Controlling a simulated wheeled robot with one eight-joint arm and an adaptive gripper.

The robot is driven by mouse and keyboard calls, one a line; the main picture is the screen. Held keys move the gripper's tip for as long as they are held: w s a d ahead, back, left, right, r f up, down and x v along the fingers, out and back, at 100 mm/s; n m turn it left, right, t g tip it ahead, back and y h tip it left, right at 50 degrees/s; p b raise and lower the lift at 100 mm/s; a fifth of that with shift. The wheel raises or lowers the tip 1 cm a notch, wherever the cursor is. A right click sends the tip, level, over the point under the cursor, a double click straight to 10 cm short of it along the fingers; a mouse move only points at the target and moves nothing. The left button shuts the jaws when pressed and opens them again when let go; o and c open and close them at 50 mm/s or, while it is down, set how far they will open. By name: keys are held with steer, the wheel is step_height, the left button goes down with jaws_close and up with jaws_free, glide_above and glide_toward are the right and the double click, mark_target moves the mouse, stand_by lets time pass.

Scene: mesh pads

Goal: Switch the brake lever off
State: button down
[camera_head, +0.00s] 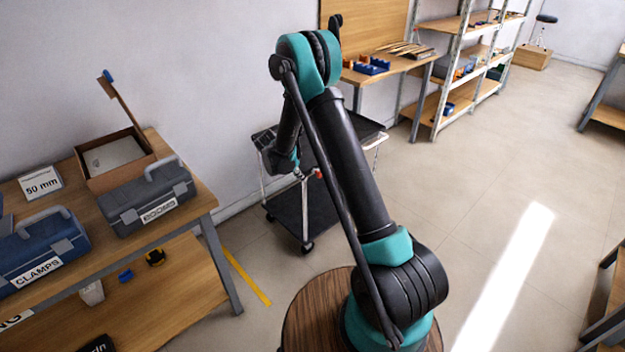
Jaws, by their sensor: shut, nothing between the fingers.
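I cannot make out a brake lever for certain. A small red part (319,174) shows at the near edge of a black wheeled cart (305,215); it is too small to identify. My arm rises in front of the cart, bends at the top and comes down over the cart's left side. The wrist end of my arm (284,160) appears dark and teal against the cart's upper tray. No gripper fingers can be made out there. My arm covers much of the cart's top.
A round wooden table (305,315) is at my arm's base. Shelves (455,70) stand at the back. The floor (490,190) at right is clear.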

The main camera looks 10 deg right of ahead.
steer(key=w+d+f, duration=0.4)
steer(key=d+f, duration=0.1)
steer(key=d, duration=0.1)
steer(key=shift+w, duration=0.3)
steer(key=shift+d, duration=0.15)
stand_by(0.5)
